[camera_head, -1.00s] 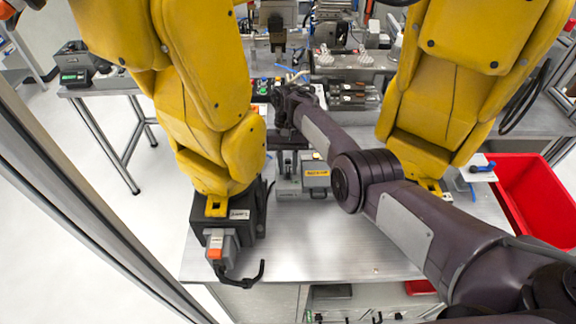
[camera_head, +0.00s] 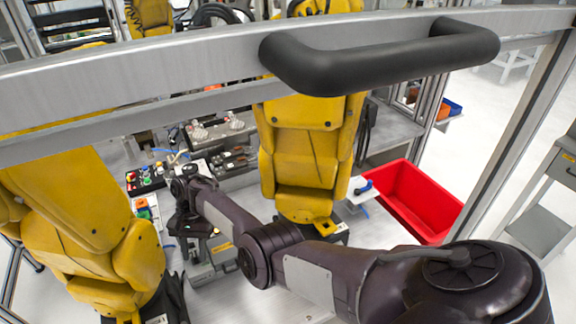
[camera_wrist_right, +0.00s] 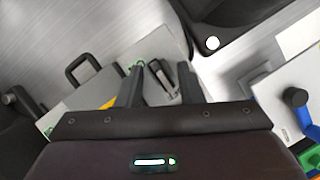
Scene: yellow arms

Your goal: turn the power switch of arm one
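Two yellow robot arms show in the head view, the left one (camera_head: 85,230) and the right one (camera_head: 305,150). No part is plainly marked as the power switch of arm one. A white plate (camera_head: 359,190) with a blue part stands beside the right yellow arm. My right gripper (camera_head: 186,222) points down beside a grey box (camera_head: 222,258) with a yellow label. Contact cannot be told. My left gripper is not in view.
A silver rail with a thick black handle (camera_head: 385,62) crosses the head view. A red bin (camera_head: 412,200) stands right of the arms. A button panel (camera_head: 145,179) lies behind my gripper.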

